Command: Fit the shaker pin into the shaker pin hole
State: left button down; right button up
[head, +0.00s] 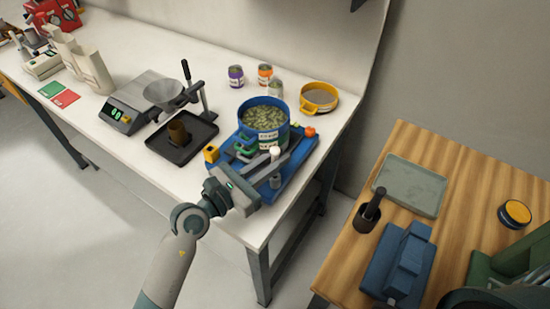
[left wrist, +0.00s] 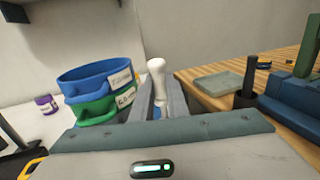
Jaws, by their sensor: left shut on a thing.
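My left gripper (head: 273,168) is shut on the shaker pin (head: 275,153), which has a white knob top. The pin stands roughly upright between the fingers, and a grey part shows below them. In the left wrist view the pin (left wrist: 156,69) rises between the two grey fingers (left wrist: 156,98). The gripper is over the front right of the blue shaker base (head: 300,160), beside the blue sieve (head: 264,114) stacked on a green one. I cannot make out the shaker pin hole. I cannot tell whether the pin's lower end touches the base. My right gripper is not in view.
A yellow-rimmed sieve (head: 319,97) and small cans (head: 236,76) stand behind. A black tray (head: 182,140) lies left. A wooden table (head: 450,165) stands to the right, across a gap.

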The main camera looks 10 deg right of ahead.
pick_arm(q)
jog(key=shift+f+b, duration=0.4)
jog(key=shift+f, duration=0.2)
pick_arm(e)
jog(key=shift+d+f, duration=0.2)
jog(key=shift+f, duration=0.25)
pick_arm(q)
jog(key=shift+f+b, duration=1.05)
jog(key=shift+f, duration=0.3)
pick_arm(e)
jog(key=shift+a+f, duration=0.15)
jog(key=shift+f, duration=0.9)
pick_arm(q)
jog(key=c, duration=1.7)
grip_release()
jog(key=shift+o, duration=0.2)
jog(key=shift+a, duration=0.15)
jog(key=shift+s+a+f, duration=0.1)
jog(key=shift+s+a, duration=0.1)
jog(key=b+v, duration=0.5)
jog(key=v, duration=1.1)
jog(key=shift+a, duration=0.25)
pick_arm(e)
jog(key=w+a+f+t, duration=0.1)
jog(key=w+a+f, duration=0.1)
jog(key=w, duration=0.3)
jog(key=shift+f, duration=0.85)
